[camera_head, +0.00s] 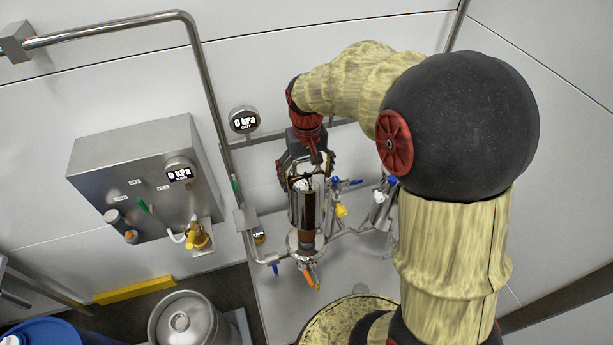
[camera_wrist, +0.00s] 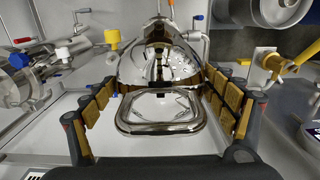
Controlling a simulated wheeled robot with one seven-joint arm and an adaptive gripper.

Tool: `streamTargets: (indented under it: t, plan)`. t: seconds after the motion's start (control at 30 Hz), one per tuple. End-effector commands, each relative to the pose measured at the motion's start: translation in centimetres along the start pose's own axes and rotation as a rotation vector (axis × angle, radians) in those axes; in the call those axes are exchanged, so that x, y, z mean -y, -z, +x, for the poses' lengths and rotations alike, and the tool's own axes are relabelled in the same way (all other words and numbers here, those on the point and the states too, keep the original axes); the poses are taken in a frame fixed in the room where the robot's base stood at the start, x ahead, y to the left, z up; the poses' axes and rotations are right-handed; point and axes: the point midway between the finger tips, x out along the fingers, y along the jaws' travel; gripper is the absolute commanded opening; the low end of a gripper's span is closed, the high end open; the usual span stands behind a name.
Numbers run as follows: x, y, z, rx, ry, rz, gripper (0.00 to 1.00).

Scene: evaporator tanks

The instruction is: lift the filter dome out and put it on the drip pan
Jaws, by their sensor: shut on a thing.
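The filter dome (camera_head: 307,212) is a tall, shiny metal body that stands upright below my gripper (camera_head: 307,172) in the head view. In the wrist view, its mirror-like rounded shell (camera_wrist: 153,66) is seen from above, with a rounded rectangular metal loop (camera_wrist: 160,129) in front of it. My gripper (camera_wrist: 160,88) has its yellow-padded fingers along both sides of the loop and shell, shut on the dome. The dome's lower end is over a round metal base (camera_head: 303,243); I cannot tell whether they touch. I cannot pick out the drip pan with certainty.
Pipes and valves with blue (camera_head: 335,182) and yellow (camera_head: 341,210) parts stand close right of the dome. A wall-mounted steel box (camera_head: 140,165) and a vertical pipe (camera_head: 212,110) are to its left. A steel keg (camera_head: 195,322) and blue drum (camera_head: 45,332) stand at lower left.

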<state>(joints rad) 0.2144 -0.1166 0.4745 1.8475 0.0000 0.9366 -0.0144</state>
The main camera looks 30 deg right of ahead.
Motion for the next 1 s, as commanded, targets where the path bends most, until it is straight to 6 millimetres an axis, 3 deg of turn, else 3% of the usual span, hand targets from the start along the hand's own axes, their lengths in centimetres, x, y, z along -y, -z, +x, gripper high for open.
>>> streamTargets:
  t: [1.0]
  plan:
    - [0.0, 0.1, -2.7, -0.004, 0.0, 0.0, 0.25]
